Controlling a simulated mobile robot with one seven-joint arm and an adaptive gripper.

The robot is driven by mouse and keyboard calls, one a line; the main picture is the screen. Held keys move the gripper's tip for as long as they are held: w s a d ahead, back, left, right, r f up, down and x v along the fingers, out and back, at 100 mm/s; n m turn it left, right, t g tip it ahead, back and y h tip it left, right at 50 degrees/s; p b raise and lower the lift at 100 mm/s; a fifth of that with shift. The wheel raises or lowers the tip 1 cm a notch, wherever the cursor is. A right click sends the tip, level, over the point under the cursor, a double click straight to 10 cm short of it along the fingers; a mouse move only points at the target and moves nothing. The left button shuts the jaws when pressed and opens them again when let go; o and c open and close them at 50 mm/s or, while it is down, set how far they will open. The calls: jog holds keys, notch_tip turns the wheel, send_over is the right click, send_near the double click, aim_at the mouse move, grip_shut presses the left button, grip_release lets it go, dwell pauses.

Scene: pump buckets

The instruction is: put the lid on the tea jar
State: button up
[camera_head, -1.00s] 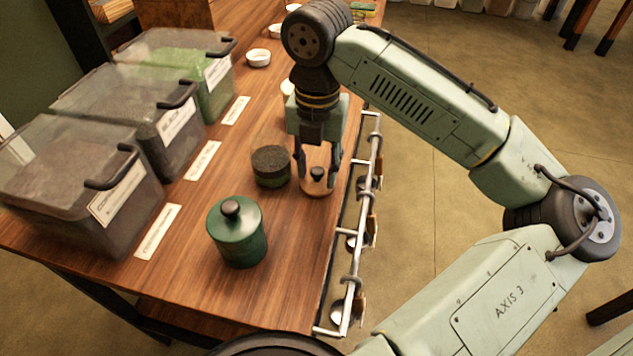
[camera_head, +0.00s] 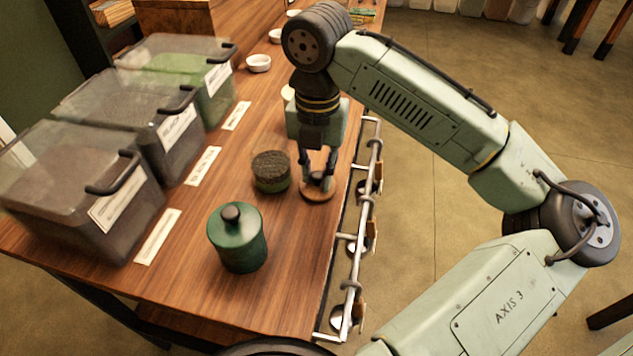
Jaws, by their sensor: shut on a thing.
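The lid (camera_head: 317,196) is a round brown disc with a dark knob, near the right edge of the wooden table. My gripper (camera_head: 318,183) points down over it, its fingers shut on the knob. The lid looks to be at table level; I cannot tell whether it touches the table. The knob is partly hidden by the fingers.
A green jar with its own lid (camera_head: 238,246) stands nearer the front. Several clear bins (camera_head: 118,215) with labels line the left. A white rail (camera_head: 361,215) with hanging scoops runs along the table's right edge. Small white bowls (camera_head: 258,64) stand farther back.

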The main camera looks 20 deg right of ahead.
jog(key=shift+r+p, duration=1.95)
jog(key=shift+r, duration=0.25)
